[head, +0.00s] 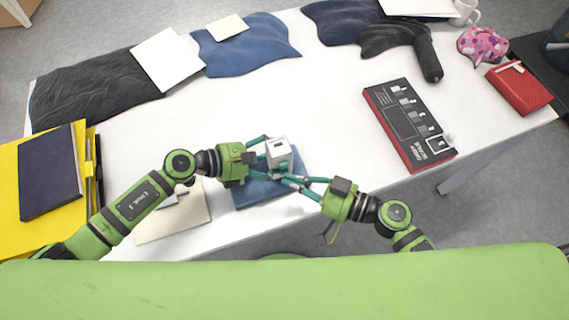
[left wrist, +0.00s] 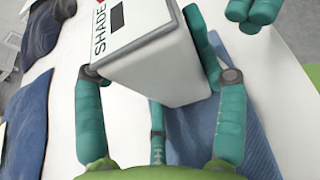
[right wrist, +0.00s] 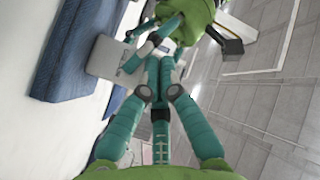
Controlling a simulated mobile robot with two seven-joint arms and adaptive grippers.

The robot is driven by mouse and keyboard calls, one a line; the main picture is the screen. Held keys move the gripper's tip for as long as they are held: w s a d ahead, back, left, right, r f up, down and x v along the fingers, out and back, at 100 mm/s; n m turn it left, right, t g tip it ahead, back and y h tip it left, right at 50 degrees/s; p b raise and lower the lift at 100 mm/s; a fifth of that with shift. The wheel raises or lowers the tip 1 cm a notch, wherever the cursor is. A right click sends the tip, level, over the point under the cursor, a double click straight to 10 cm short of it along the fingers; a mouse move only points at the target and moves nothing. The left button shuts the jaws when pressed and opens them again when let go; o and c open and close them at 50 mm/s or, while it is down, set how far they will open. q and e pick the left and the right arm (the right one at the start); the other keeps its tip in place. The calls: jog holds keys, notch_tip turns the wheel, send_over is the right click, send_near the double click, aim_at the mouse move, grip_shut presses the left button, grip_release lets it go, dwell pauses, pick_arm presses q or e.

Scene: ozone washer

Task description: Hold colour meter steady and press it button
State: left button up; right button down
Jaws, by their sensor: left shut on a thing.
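The colour meter is a small white box (head: 279,153) with a dark spot on its upper face. It stands above a blue cloth (head: 262,192) near the table's front edge. My left gripper (head: 271,157) is shut on it, one finger at each side. In the left wrist view the meter (left wrist: 165,65) shows a "SHADE" label and a dark rectangle. My right gripper (head: 294,180) is just to the right and front of the meter, its fingers together. In the right wrist view its fingers (right wrist: 157,85) meet in front of the left gripper and the meter (right wrist: 104,58). Whether they touch it cannot be told.
A black and red box with light swatches (head: 408,124) lies to the right. A red case (head: 519,87) and a pink patterned pouch (head: 482,45) are at the far right. Yellow and dark folders (head: 48,171) lie at the left.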

pick_arm(q)
jog(key=shift+f, duration=0.1)
pick_arm(e)
jog(key=shift+w+a, duration=0.1)
jog(key=shift+w, duration=0.35)
jog(key=shift+w+a, duration=0.1)
jog(key=shift+w, duration=0.3)
dwell(0.6)
jog(key=shift+s+d, duration=0.25)
jog(key=shift+s, duration=0.6)
jog(key=s, duration=0.1)
jog(key=s+d, duration=0.1)
jog(key=s, duration=0.2)
jog(key=shift+s+d, duration=0.25)
jog(key=shift+s, duration=0.15)
dwell(0.5)
